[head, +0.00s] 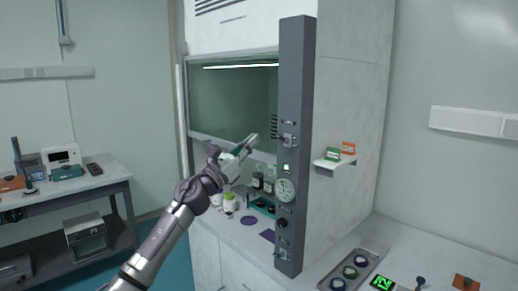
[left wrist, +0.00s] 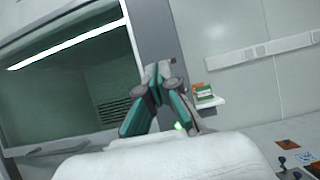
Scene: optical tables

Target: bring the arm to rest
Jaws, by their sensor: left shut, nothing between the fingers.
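My left arm reaches in from the lower left in the head view. Its gripper (head: 251,139) is raised in front of the fume hood, close to the left side of the grey control post (head: 293,200). In the left wrist view the two fingers of my left gripper (left wrist: 157,72) come together at the tips, with nothing between them. I cannot tell whether the fingers touch the post. My right gripper is in neither view.
The hood sash (head: 235,101) is partly raised above bottles (head: 269,182) on the worktop. A small shelf (head: 334,162) with boxes juts out right of the post. A tray (head: 326,284) stands front right. A side bench (head: 110,183) holds instruments at left.

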